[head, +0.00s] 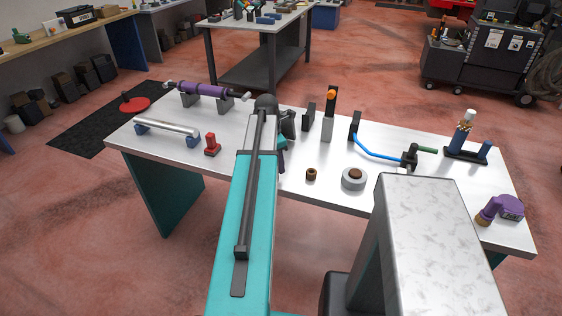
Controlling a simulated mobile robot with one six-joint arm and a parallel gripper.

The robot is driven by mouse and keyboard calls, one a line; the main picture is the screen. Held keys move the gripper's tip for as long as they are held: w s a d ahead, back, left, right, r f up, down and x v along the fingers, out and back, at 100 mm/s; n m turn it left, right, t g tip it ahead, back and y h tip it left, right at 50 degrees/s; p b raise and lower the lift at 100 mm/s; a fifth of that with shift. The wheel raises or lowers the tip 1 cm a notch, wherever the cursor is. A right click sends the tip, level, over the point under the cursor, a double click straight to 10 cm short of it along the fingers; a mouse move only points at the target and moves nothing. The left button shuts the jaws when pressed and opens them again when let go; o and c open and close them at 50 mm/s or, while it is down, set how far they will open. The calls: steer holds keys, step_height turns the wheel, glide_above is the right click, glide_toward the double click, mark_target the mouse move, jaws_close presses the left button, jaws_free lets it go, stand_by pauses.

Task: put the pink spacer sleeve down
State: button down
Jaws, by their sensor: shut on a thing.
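My teal arm reaches forward over the white-topped workbench (330,180), and my dark gripper (287,124) is at its far end, above the middle of the bench. The gripper is shut, but the arm hides most of its fingers. No pink spacer sleeve shows; what is between the jaws is hidden behind the arm and wrist. I cannot tell how high the gripper is above the bench top.
Left of my arm are a purple shock absorber (203,89), a silver bar (167,127) and a red stand (212,145). Right are dark and grey blocks, a brown bushing (311,174), a grey ring (354,179), a blue hose (376,154) and a purple part (502,208). Bare bench shows between them.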

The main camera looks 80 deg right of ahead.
steer(key=shift+s+d+f+p, duration=0.1)
steer(key=shift+d+p, duration=0.2)
steer(key=shift+d, duration=0.9)
steer(key=shift+s+d+f+p, duration=0.1)
steer(key=shift+d+p, duration=0.15)
steer(key=shift+d, duration=0.9)
steer(key=shift+f+p, duration=0.7)
steer(key=shift+f, duration=1.05)
steer(key=shift+f, duration=0.15)
steer(key=c, duration=1.3)
jaws_free()
steer(key=shift+w+a+r+b, duration=0.25)
steer(key=shift+r+b, duration=0.15)
steer(key=shift+r, duration=1.65)
steer(key=shift+w+a+r+b, duration=0.1)
steer(key=shift+w+r+b, duration=0.25)
steer(key=shift+r, duration=1.65)
steer(key=shift+w+a+r+b, duration=0.2)
steer(key=shift+r+b, duration=0.3)
steer(key=shift+r, duration=1.55)
